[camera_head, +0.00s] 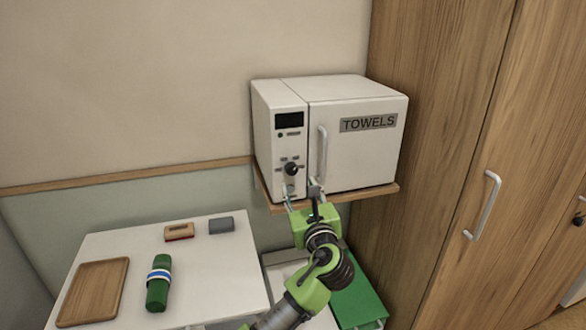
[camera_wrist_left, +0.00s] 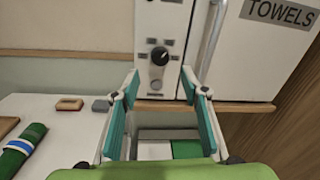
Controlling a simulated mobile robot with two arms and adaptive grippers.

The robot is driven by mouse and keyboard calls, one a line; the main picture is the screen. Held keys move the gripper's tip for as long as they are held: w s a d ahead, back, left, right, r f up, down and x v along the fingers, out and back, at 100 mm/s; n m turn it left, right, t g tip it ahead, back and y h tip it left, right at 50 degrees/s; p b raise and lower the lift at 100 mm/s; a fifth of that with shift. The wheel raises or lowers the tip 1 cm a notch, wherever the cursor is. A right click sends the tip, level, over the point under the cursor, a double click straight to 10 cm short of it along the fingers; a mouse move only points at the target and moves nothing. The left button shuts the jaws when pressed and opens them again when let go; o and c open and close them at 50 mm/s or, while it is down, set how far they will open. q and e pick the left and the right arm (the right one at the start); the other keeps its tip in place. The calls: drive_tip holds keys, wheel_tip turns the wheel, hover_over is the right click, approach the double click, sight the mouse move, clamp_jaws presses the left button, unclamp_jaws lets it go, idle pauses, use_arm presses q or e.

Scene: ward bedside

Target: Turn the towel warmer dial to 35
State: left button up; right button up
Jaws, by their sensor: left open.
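The white towel warmer (camera_head: 357,160) stands on a wooden wall shelf, with a "TOWELS" label on its door. Its black dial (camera_head: 291,168) is on the narrow left control panel, below a dark display (camera_head: 289,120). The dial (camera_wrist_left: 159,56) also shows in the left wrist view, with a pale pointer mark and small labels around it that are too small to read. My left gripper (camera_head: 302,191) is open and empty, just below and in front of the dial. In the wrist view its fingers (camera_wrist_left: 160,84) are spread either side, apart from the dial. My right gripper is out of view.
The warmer's door handle (camera_head: 322,154) is close to the right of the panel. A white table (camera_head: 215,268) at the lower left holds a wooden tray (camera_head: 93,292), a green bottle-like item (camera_head: 158,284) and two small blocks. A wooden wardrobe (camera_head: 440,120) stands at the right.

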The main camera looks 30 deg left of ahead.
sight(292, 171)
use_arm(q)
drive_tip(key=p+x, duration=0.2)
drive_tip(key=x, duration=0.5)
drive_tip(key=shift+w+a, duration=0.65)
drive_tip(key=shift+a, duration=0.05)
drive_tip(key=c, duration=1.1)
